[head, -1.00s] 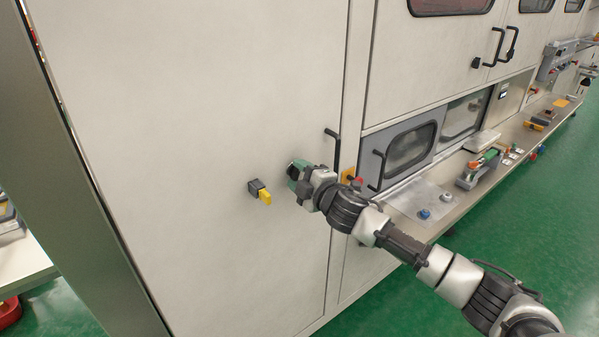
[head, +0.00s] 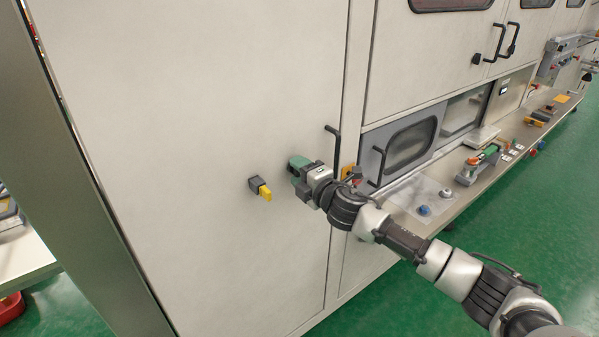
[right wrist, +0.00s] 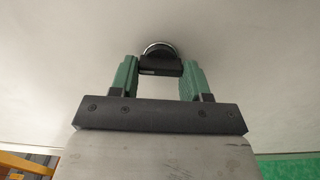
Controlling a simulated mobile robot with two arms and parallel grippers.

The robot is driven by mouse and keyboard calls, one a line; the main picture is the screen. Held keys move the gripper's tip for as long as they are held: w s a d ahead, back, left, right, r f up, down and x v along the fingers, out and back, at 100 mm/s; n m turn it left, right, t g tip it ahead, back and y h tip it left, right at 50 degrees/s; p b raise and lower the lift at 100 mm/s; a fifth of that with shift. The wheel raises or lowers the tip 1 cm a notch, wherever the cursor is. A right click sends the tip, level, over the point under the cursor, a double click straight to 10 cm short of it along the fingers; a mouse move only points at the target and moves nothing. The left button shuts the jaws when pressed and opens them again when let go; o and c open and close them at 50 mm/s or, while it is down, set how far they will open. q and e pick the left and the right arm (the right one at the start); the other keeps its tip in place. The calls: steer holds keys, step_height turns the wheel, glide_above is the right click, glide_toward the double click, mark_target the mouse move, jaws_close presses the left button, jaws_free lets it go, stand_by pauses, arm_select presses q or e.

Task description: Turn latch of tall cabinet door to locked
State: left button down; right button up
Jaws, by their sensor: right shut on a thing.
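The tall cabinet door (head: 200,110) is a large pale panel that fills the left and middle of the head view. My right gripper (head: 294,168) is at its right part, left of a black bar handle (head: 333,150). In the right wrist view its green fingers (right wrist: 159,72) are shut on the black latch (right wrist: 160,66), one on each side. The latch's round base with a bright rim sits against the door. In the head view the gripper hides the latch. The latch knob lies crosswise between the fingers in the wrist view. My left gripper is not in view.
A yellow-and-black fitting (head: 261,189) sticks out of the door just left of my right gripper. To the right, a bench shelf (head: 470,185) with several small items runs along the machine under my right arm. The green floor (head: 540,210) is clear at the right.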

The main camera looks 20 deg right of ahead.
steer(key=o, duration=0.9)
steer(key=b+v, duration=0.3)
steer(key=v, duration=0.7)
steer(key=shift+s+d, duration=0.1)
steer(key=shift+s, duration=0.3)
